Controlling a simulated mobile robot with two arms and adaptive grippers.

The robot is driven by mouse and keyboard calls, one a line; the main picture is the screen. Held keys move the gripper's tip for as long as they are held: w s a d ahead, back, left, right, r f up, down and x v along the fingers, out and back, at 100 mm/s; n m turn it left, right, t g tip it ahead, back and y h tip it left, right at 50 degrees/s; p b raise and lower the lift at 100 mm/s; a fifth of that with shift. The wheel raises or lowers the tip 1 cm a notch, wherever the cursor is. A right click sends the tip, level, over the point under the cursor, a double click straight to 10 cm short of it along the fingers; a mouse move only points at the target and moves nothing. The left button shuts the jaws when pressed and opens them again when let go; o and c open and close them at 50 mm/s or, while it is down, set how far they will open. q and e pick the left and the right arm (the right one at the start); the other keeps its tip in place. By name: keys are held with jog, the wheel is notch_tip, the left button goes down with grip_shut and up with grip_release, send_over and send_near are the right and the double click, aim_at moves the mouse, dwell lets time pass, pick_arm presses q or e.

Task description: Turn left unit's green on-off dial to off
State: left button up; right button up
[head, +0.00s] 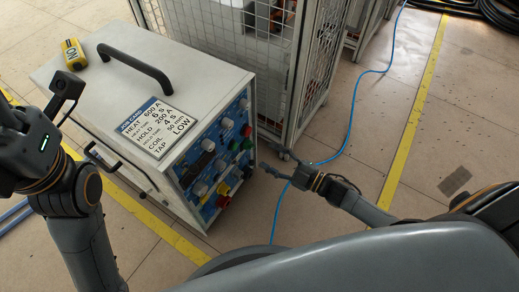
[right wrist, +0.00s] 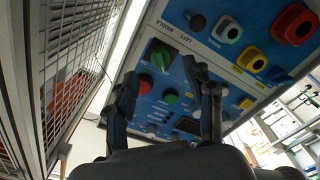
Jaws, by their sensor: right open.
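In the head view, green controls (head: 247,144) show on the right part of the cabinet's front, but I cannot tell which is the dial. My right gripper (head: 272,173) is open and empty in front of the panel; in the right wrist view its fingers (right wrist: 166,105) stand apart, with the dial beyond the gap. Contact is not visible. My left wrist is at the left edge; its fingers are out of view.
The grey cabinet (head: 95,70) carries a handle, a job card (head: 158,126) and a yellow device (head: 73,53). Other knobs and buttons crowd the panel, including a red button (right wrist: 146,83). A mesh cage (head: 290,75) stands close behind. A blue hose (head: 352,110) crosses the floor.

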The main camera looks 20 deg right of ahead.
jog(key=v, duration=0.6)
dwell(0.4)
